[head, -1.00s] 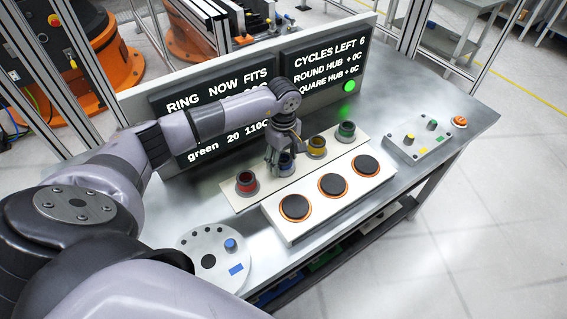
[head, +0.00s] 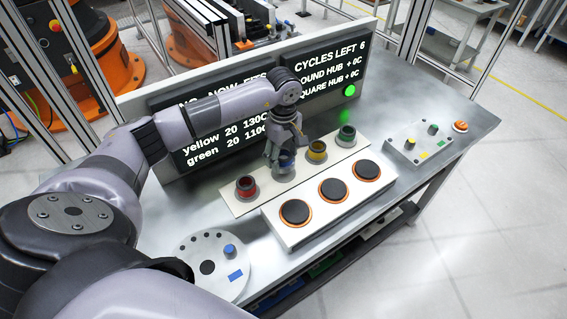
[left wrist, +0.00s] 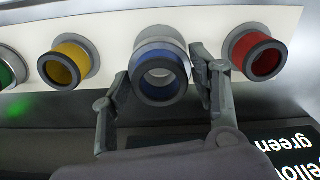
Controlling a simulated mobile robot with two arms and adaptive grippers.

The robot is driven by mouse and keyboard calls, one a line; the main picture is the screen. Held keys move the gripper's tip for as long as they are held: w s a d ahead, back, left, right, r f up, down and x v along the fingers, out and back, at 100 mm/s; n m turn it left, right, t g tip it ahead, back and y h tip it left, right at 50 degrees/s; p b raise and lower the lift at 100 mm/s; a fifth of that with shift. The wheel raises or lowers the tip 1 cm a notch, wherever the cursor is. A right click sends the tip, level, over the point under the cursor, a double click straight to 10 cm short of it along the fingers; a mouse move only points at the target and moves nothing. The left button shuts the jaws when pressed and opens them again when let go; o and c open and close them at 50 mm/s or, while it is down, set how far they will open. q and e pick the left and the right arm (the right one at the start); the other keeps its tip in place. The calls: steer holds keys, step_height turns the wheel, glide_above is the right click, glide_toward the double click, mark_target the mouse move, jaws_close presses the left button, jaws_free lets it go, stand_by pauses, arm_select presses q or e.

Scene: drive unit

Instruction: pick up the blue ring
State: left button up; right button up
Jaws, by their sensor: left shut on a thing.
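The blue ring (head: 287,163) is at its place in the row on the pale strip, between the red ring (head: 246,183) and the yellow ring (head: 316,148). My left gripper (head: 281,158) is over it, pointing down. In the left wrist view the blue ring (left wrist: 159,74) has a dark rim and lies between the two fingers of my left gripper (left wrist: 161,78), which is shut on it. Its grey collar shows behind it. I cannot tell whether the ring is raised from its seat. My right gripper is out of view.
A green ring (head: 346,132) ends the row at the back right. A white block with several black orange-rimmed discs (head: 333,189) stands in front. A round plate with a blue knob (head: 195,252) is at left. The display board (head: 220,130) stands close behind my arm.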

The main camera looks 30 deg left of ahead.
arm_select(q)
step_height(320, 180, up, 20)
steer(key=shift+f, duration=0.15)
stand_by(0.5)
